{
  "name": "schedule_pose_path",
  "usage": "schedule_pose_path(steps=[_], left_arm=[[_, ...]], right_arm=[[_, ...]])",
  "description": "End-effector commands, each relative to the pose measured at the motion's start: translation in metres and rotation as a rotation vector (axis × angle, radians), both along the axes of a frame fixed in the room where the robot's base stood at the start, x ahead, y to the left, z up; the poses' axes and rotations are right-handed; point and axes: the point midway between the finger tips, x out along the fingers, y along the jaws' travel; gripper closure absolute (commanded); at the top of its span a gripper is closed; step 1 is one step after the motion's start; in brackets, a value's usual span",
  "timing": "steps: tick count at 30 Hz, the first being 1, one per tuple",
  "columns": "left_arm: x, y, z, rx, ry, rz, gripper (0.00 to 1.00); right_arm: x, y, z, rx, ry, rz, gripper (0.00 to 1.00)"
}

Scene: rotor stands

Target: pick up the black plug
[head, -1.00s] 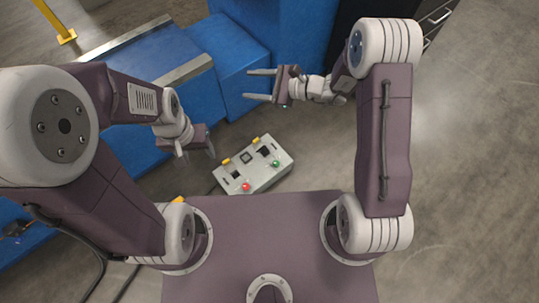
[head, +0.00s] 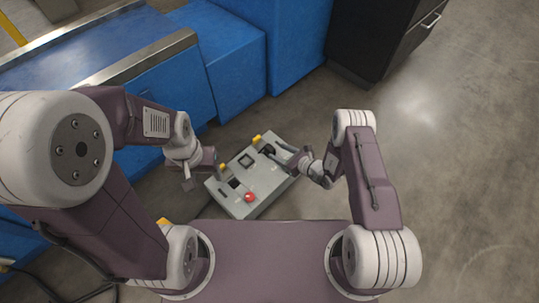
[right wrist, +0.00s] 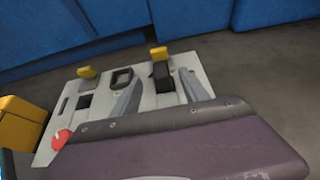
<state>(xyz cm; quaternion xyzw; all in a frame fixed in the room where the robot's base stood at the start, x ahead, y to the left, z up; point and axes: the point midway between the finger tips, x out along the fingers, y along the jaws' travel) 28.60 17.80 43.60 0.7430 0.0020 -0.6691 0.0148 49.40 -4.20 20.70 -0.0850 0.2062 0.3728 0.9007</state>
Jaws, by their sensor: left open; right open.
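The black plug (head: 268,151) stands on the upper right part of a light grey panel box (head: 262,181) in the head view. In the right wrist view the plug (right wrist: 162,77) is a dark block near a yellow tab, between my two fingers. My right gripper (head: 274,152) is open, its fingers reaching over the panel on either side of the plug. I cannot tell whether they touch it. My left gripper (head: 205,182) is open and empty beside the panel's left edge.
The panel also bears a red button (head: 249,197), a black square frame (head: 246,160), a dark opening (head: 234,183) and yellow tabs (head: 257,139). Blue blocks (head: 225,60) stand behind it, and a dark cabinet (head: 375,40) behind right. The floor at right is clear.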

Motion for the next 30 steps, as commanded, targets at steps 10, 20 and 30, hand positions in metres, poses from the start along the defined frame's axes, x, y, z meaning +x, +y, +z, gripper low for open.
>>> schedule_pose_path(steps=[10,20,30], left_arm=[[0.0,0.0,-0.048,0.0,0.001,0.0,0.42],[0.0,0.0,-0.065,0.0,0.001,0.0,0.42],[0.0,0.0,-0.064,0.0,0.001,0.0,0.42]], right_arm=[[0.026,0.026,-0.028,0.0,-0.005,0.004,0.47],[0.046,0.044,-0.031,0.0,-0.001,0.0,0.47],[0.045,0.043,-0.031,-0.001,-0.001,0.0,1.0]])
